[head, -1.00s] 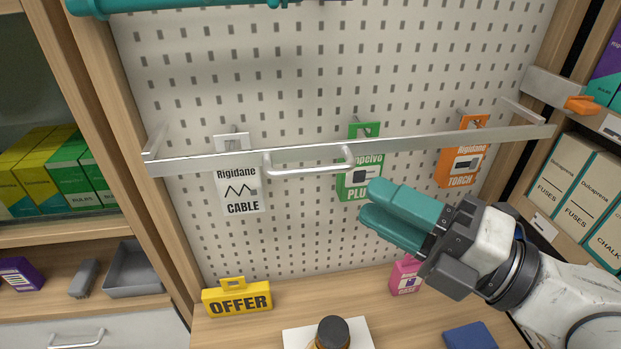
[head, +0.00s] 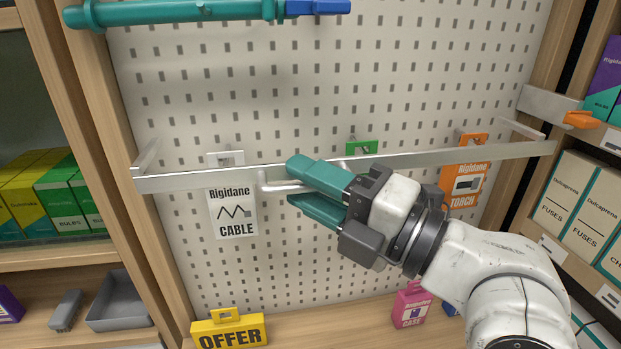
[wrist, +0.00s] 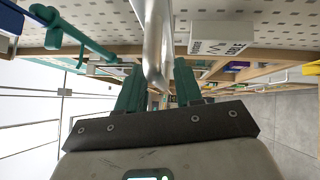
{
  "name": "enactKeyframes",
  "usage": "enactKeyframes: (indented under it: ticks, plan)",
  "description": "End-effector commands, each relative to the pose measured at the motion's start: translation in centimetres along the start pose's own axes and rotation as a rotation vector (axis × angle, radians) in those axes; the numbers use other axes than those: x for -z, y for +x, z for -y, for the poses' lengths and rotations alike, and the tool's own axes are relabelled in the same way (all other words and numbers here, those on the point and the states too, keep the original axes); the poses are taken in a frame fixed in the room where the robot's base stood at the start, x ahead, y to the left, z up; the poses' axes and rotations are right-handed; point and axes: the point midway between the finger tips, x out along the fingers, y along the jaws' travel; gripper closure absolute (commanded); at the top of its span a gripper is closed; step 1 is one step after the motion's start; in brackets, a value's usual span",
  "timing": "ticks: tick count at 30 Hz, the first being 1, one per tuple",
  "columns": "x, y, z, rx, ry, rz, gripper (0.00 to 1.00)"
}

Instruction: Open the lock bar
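The lock bar (head: 410,161) is a long silver bar across the front of the pegboard, with short arms running back at both ends. Its silver handle (head: 272,186) projects from the front, and the handle also shows in the wrist view (wrist: 154,45). My gripper (head: 297,184) has teal fingers and reaches the handle from the right. The fingers are apart, one above and one below the handle in the head view. In the wrist view the handle runs between the open fingers (wrist: 159,70), with gaps beside it. Part of the handle is hidden behind the fingers.
Behind the bar hang a cable card (head: 233,214), a green card (head: 362,147) and an orange torch card (head: 464,180). An orange catch (head: 581,120) is at the bar's right end. A teal rod (head: 180,12) is above. A yellow offer sign (head: 229,331) stands below.

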Motion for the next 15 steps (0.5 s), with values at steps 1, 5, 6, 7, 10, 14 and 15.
enactKeyframes:
  ticks: [1, 5, 6, 7, 10, 14, 15]
  plan:
    - [0.01, 0.11, -0.01, 0.0, 0.0, 0.0, 0.65]
    - [0.01, 0.13, 0.03, -0.001, 0.0, 0.0, 0.65]
    - [0.01, 0.13, 0.03, -0.001, 0.0, 0.0, 0.65]
    - [0.01, 0.12, 0.03, -0.001, 0.0, 0.0, 0.65]
    - [0.01, 0.11, 0.03, 0.0, 0.0, 0.0, 0.72]
    - [0.0, 0.1, 0.03, 0.0, 0.0, 0.0, 0.84]
    - [0.0, 0.1, 0.03, 0.0, 0.0, 0.0, 0.88]
